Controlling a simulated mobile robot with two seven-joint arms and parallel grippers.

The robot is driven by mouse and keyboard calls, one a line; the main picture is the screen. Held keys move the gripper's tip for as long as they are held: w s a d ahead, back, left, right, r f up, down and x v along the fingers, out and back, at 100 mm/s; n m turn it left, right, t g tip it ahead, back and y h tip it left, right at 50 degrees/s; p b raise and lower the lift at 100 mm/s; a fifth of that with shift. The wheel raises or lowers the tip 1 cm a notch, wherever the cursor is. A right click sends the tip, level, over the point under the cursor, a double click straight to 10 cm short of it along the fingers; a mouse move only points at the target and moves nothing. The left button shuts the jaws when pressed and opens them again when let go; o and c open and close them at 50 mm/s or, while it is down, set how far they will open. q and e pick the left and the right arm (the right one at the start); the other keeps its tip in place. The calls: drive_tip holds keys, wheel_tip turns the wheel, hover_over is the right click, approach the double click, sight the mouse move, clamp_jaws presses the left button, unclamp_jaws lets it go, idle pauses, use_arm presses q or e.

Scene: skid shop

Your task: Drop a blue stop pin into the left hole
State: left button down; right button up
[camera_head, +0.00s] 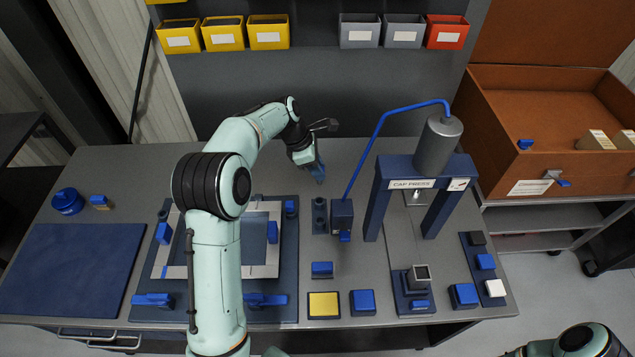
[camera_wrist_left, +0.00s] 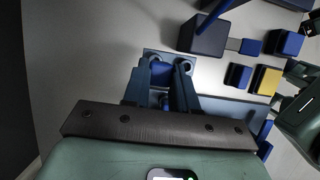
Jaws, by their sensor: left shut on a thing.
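My left gripper (camera_head: 319,177) is above the back middle of the bench, fingers pointing down. In the left wrist view the fingers (camera_wrist_left: 161,88) are shut on a blue piece (camera_wrist_left: 162,73), which looks like the stop pin; the fingers hide part of it. A small dark blue block with two round dark fittings (camera_head: 319,216) stands just in front of the gripper. In the left wrist view its two rings (camera_wrist_left: 185,65) show just beyond the fingertips. I cannot tell which opening is the left hole. My right gripper is out of view.
A blue pump block (camera_head: 341,214) stands right beside the two-ring block, its hose rising to the cap press (camera_head: 414,183). A frame fixture with blue clamps (camera_head: 271,299) lies partly under my left arm. Yellow (camera_head: 323,304) and blue (camera_head: 362,302) blocks stand along the front.

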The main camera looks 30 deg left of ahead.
use_arm(q)
wheel_tip(320, 180, up, 7)
drive_tip(key=shift+w+r+p, duration=0.1)
drive_tip(key=shift+r+p, duration=0.05)
drive_tip(key=shift+p, duration=0.25)
drive_tip(key=shift+a+r, duration=0.2)
drive_tip(key=s+a+f+n+t+y+b, duration=0.1)
drive_tip(key=s+a+f+n+y, duration=0.15)
drive_tip(key=s+a+n, duration=0.55)
drive_tip(key=s+a+f+n+y, duration=0.1)
drive_tip(key=s+a+f, duration=0.3)
drive_tip(key=a, duration=0.8)
drive_tip(key=s+a+f+n+t+y+b, duration=0.1)
drive_tip(key=s+a+f+n, duration=0.2)
drive_tip(key=s+a+n, duration=0.5)
drive_tip(key=s+a+n+y, duration=0.1)
drive_tip(key=s+a+y, duration=0.1)
drive_tip(key=s+a, duration=0.75)
drive_tip(key=shift+w+a+f+b, duration=0.1)
drive_tip(key=shift+f+b, duration=1.1)
drive_tip(key=shift+f, duration=0.1)
drive_tip(key=shift+w+a+f+b, duration=0.1)
drive_tip(key=shift+f+b, duration=1.05)
drive_tip(key=shift+f, duration=0.1)
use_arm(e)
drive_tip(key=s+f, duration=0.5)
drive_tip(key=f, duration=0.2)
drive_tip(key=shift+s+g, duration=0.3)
